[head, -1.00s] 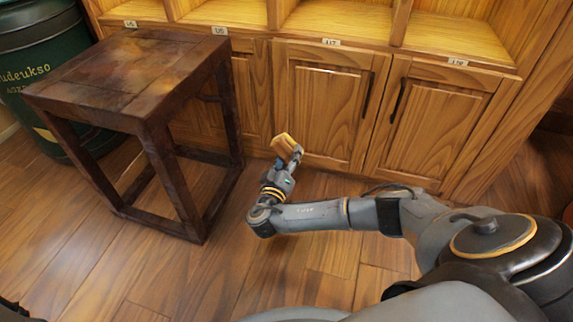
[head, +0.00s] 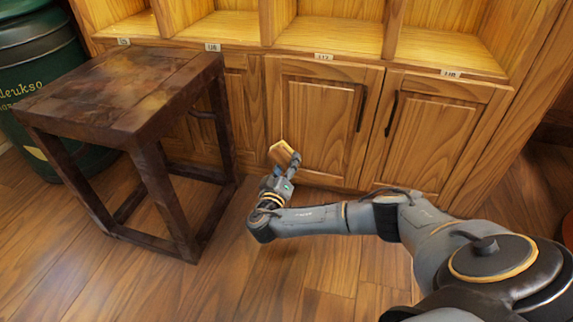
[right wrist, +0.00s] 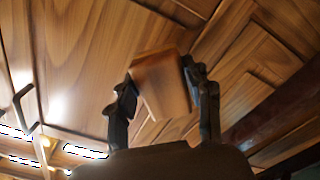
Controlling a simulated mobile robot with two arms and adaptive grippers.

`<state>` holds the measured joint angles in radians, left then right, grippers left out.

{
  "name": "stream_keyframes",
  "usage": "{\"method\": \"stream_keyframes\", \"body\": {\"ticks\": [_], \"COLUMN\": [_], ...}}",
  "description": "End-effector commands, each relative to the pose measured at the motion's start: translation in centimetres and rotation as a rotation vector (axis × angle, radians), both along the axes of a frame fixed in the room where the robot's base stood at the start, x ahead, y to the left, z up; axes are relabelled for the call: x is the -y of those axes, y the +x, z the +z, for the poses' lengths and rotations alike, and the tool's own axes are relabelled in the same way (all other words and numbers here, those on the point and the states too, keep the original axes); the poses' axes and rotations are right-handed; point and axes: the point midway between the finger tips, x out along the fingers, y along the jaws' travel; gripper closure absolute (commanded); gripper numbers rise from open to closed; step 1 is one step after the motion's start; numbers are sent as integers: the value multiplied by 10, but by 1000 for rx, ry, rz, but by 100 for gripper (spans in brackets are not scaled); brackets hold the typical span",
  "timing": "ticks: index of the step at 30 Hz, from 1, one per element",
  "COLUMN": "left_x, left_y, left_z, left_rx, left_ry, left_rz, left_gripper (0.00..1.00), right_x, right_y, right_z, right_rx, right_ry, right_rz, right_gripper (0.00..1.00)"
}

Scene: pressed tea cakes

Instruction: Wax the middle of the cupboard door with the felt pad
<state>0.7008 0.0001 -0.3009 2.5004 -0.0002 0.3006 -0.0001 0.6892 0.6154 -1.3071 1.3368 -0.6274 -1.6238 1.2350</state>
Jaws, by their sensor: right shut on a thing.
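My right gripper (head: 287,164) is shut on the felt pad (head: 279,151), a tan-orange block, in front of the lower left part of a wooden cupboard door (head: 318,115). The door is closed, with a raised panel and a dark upright handle at its right side. In the right wrist view the pad (right wrist: 161,84) sits between the two dark fingers (right wrist: 164,104), with the door's wood grain behind it. I cannot tell whether the pad touches the door. My left gripper is not in view.
A dark wooden side table (head: 120,95) stands left of my right gripper, close to the cupboard. A second door (head: 432,125) with a handle is to the right. Open shelves (head: 330,30) lie above. A dark green canister (head: 40,70) stands at the far left. The front floor is clear.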

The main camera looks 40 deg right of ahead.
Motion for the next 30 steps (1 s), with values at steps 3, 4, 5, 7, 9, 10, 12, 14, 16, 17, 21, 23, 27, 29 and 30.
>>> {"method": "stream_keyframes", "body": {"ticks": [3, 4, 5, 7, 9, 10, 12, 14, 16, 17, 21, 23, 27, 29, 30], "left_x": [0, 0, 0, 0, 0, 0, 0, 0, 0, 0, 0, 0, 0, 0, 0], "left_y": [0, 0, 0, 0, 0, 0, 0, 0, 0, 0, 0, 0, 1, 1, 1], "left_z": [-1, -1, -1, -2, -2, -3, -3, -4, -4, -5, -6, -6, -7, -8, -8], "left_rx": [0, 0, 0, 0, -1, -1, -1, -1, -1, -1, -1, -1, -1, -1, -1], "left_ry": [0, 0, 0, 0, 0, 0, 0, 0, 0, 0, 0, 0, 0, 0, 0], "left_rz": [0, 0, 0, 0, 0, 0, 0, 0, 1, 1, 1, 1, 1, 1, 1], "left_gripper": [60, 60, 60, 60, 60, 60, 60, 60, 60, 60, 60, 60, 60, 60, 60], "right_x": [1, 1, 2, 3, 4, 5, 6, 6, 7, 8, 10, 11, 13, 14, 15], "right_y": [1, 1, 1, 2, 3, 3, 4, 5, 6, 7, 8, 9, 11, 12, 12], "right_z": [0, 0, 0, 0, 0, 0, 0, 0, 0, 0, 0, 0, 0, 0, 0], "right_rx": [0, 0, 0, 0, 0, 1, 1, 1, 0, 0, 0, 0, 1, 1, 1], "right_ry": [-1, -1, -1, -1, 0, -1, -1, -1, -1, -1, -1, -1, -1, -1, -1], "right_rz": [-1, -1, -1, -1, -2, -1, -1, -1, -1, -1, -1, -1, -1, -1, -1], "right_gripper": [75, 75, 75, 75, 75, 75, 75, 75, 75, 75, 75, 75, 75, 75, 75]}}
